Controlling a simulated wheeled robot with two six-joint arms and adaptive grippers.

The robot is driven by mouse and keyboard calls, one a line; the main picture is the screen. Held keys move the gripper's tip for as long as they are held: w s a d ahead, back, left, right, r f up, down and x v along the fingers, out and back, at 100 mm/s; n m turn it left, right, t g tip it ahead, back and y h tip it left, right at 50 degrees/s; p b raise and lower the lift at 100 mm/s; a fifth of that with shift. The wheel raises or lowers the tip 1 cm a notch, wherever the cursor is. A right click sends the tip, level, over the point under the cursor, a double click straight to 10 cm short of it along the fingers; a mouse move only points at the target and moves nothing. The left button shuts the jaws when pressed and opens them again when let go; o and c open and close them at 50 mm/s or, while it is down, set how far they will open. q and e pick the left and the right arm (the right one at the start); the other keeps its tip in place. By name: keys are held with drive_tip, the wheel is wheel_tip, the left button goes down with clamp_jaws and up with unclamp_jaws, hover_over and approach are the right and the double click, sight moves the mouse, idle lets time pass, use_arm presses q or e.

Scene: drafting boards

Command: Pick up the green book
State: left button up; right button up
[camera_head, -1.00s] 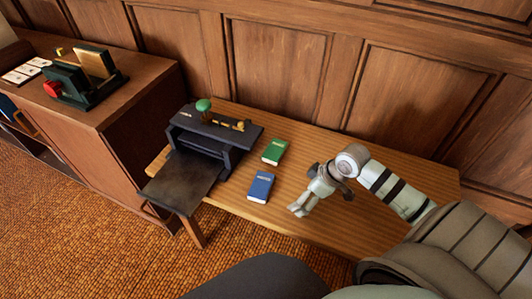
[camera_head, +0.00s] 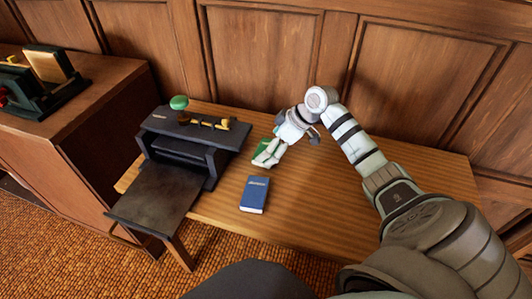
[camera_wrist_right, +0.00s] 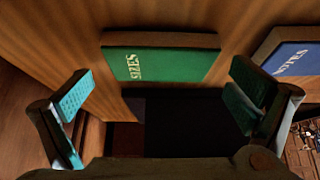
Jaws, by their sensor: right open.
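The green book (camera_head: 262,146) lies flat on the wooden table, partly hidden behind my right gripper in the head view. In the right wrist view the green book (camera_wrist_right: 165,62) shows its cover with light lettering, ahead of and between the spread fingers. My right gripper (camera_head: 266,161) is open and empty, above or beside the green book; it also shows in the right wrist view (camera_wrist_right: 160,98). I cannot tell the exact height gap. My left gripper is in none of the views.
A blue book (camera_head: 254,195) lies near the table's front edge, close to the green one. A dark press-like machine (camera_head: 186,140) with a tray stands to the left. The table (camera_head: 370,195) is clear to the right. A cabinet (camera_head: 100,125) stands farther left.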

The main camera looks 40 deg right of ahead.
drive_tip(key=shift+w+a+f, duration=0.2)
drive_tip(key=shift+f, duration=0.4)
drive_tip(key=c, duration=1.1)
drive_tip(key=shift+r, duration=0.15)
